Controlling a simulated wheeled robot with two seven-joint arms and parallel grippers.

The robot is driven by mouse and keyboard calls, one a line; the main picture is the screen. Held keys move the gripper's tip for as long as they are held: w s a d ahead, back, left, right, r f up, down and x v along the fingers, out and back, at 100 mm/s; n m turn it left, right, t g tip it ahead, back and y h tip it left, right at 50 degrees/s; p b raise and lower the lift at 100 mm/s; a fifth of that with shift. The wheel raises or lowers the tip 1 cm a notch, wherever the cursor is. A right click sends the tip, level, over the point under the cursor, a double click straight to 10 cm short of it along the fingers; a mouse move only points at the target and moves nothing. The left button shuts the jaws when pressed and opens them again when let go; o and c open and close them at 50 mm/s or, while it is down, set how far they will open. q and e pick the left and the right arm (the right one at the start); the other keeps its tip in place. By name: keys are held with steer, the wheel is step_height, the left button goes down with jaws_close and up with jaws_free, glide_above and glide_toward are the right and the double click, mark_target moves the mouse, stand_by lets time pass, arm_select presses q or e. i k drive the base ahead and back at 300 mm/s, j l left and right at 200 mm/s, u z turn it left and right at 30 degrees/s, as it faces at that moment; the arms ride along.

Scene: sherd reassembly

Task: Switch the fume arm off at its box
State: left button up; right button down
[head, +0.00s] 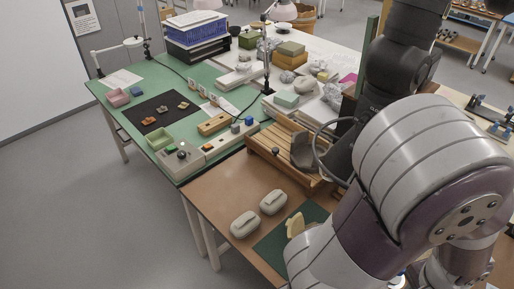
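A pale hood on a jointed arm (131,42) stands at the table's back left. My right arm fills the right side. A dark grey end part at the wooden rack may be my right gripper (303,151); its fingers are not clear. My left gripper is not in view.
Right of the box stands a slatted wooden rack (262,147). Floor at left is clear.

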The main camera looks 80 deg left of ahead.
mark_target(172, 147)
steer(key=u, duration=3.4)
steer(key=i+j+z, duration=0.15)
steer(key=z, duration=1.05)
steer(key=i+j+z, duration=0.2)
steer(key=j+z, duration=0.3)
steer(key=j, duration=0.5)
steer(key=j+z, duration=0.45)
steer(key=j, duration=1.6)
steer(key=i, duration=0.05)
